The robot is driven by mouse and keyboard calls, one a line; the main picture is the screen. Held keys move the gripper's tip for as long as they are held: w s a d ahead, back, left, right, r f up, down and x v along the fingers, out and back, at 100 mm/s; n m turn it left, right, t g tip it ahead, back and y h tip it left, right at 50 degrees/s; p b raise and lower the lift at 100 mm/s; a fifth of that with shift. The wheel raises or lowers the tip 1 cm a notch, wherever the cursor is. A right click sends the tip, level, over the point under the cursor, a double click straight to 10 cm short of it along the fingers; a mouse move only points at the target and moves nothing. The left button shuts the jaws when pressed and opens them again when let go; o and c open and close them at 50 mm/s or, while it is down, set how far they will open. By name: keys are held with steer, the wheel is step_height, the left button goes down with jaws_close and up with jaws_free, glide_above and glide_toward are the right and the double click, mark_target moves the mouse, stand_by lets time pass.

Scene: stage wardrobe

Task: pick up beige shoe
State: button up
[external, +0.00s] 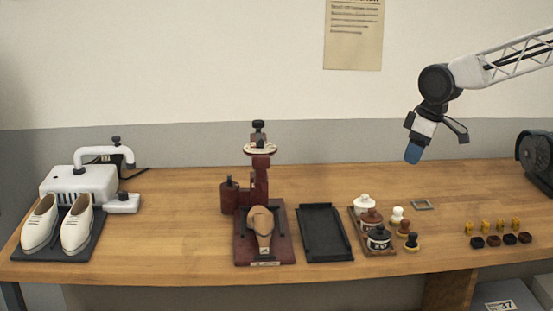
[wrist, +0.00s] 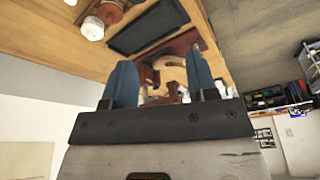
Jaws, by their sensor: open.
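Two cream-beige shoes, the left one (external: 41,222) and the right one (external: 77,229), stand side by side on a dark mat (external: 62,250) at the left end of the table. A tan shoe-shaped piece (external: 262,222) sits on the dark red press in the middle. My gripper (external: 413,153) is raised over the right part of the table, far from the shoes. In the wrist view its blue fingers (wrist: 162,82) are apart with nothing held between them. The red press shows beyond them there; I cannot make out the cream shoes in that view.
The red press (external: 259,185) stands tall mid-table. A white machine (external: 82,183) is behind the cream shoes. A black tray (external: 325,232), a wooden rack (external: 391,251) of jars and several small yellow and dark pieces fill the right. Bare wood lies between shoes and press.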

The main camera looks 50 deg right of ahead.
steer(key=w+a+f+n, duration=0.3)
steer(key=w+a, duration=0.6)
steer(key=w, duration=0.6)
steer(key=n+y, duration=0.2)
glide_toward(260, 220)
steer(key=r, duration=0.1)
steer(key=shift+d+r, duration=0.1)
steer(key=shift+d, duration=0.1)
steer(key=shift+x, duration=1.3)
steer(key=shift+x, duration=2.6)
steer(key=shift+d, duration=0.2)
steer(key=shift+c, duration=0.2)
